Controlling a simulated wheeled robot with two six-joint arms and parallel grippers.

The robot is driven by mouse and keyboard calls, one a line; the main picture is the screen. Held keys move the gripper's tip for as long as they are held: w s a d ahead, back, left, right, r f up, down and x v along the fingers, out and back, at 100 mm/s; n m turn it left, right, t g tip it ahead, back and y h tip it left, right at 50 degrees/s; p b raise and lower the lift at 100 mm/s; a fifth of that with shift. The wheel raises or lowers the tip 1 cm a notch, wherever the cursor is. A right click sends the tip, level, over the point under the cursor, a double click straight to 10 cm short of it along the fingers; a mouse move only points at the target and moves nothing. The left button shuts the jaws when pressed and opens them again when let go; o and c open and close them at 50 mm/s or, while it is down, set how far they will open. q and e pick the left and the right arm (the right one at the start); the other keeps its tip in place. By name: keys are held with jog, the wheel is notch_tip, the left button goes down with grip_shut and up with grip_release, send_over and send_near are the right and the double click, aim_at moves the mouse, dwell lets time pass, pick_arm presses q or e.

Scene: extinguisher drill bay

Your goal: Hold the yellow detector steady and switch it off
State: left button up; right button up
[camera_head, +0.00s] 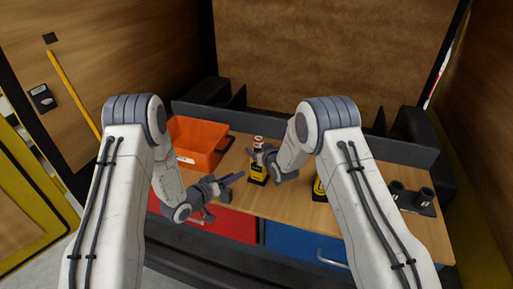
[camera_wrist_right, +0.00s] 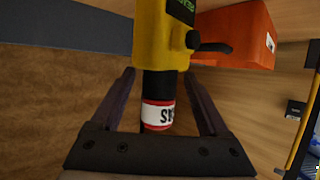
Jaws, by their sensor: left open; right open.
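The yellow detector (camera_head: 257,177) stands on the wooden worktop, with a dark neck and a red-and-white top. In the right wrist view the detector (camera_wrist_right: 160,38) appears inverted, with a dark green display and a black knob or lever on its side. My right gripper (camera_head: 263,161) is open at the detector's top. Its fingers (camera_wrist_right: 160,78) lie either side of the black neck and labelled red-and-white band, with gaps showing. My left gripper (camera_head: 233,186) is open and empty, to the left of the detector and lower in the picture, apart from it.
An orange bin (camera_head: 196,145) stands left of the detector. Another yellow object (camera_head: 319,188) is partly hidden behind my right arm. A dark holder with cups (camera_head: 415,201) sits at the right. Red (camera_head: 226,225) and blue (camera_head: 300,245) drawer fronts are below the worktop.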

jog(key=shift+x, duration=1.45)
grip_shut()
grip_release()
jog(key=shift+s, duration=0.1)
jog(key=v, duration=1.2)
